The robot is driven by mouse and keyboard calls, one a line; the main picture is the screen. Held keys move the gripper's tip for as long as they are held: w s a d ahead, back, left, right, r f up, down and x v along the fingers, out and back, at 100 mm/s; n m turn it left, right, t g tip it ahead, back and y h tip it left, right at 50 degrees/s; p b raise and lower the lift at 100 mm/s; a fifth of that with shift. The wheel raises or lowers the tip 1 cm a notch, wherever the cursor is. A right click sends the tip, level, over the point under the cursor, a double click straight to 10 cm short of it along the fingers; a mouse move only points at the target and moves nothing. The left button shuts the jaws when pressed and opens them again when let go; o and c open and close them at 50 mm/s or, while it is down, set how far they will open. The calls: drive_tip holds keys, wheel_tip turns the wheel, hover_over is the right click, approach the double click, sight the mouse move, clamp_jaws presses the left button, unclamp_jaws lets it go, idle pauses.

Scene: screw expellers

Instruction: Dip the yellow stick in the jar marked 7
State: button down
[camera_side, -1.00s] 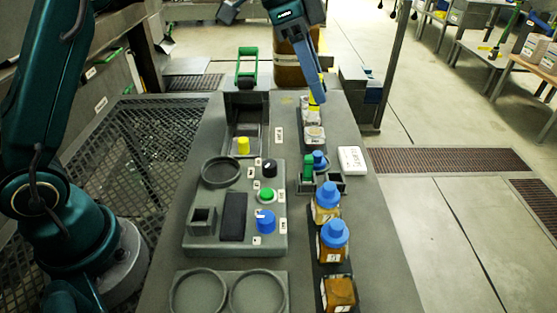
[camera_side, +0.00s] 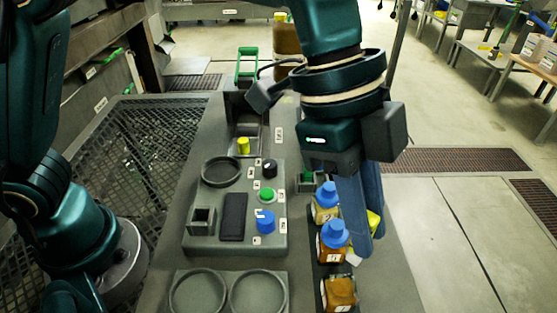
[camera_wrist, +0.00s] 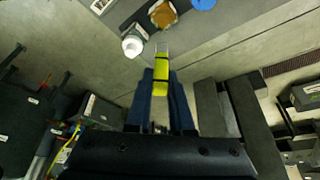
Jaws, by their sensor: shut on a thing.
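My gripper (camera_side: 366,245) is shut on the yellow stick (camera_side: 374,223), to the right of the row of jars and above the bench. In the wrist view the yellow stick (camera_wrist: 161,75) has dark bands and a pale, clear tip that points toward the jars. Two amber jars with blue caps (camera_side: 334,240) stand in the row; an open amber jar (camera_side: 340,291) stands at the near end. The open jar also shows beyond the stick's tip in the wrist view (camera_wrist: 163,14). The stick's tip looks apart from it.
Two round recesses (camera_side: 228,293) are at the near left. A blue cap (camera_wrist: 204,4) and white round thing (camera_wrist: 132,46) flank the open jar.

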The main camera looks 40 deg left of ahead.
drive_tip(key=shift+f, duration=3.25)
drive_tip(key=shift+f, duration=1.45)
drive_tip(key=shift+f, duration=0.3)
drive_tip(key=shift+r, duration=0.15)
idle(0.3)
drive_tip(key=shift+a+r, duration=0.1)
drive_tip(key=shift+r, duration=1.75)
drive_tip(key=shift+r, duration=2.5)
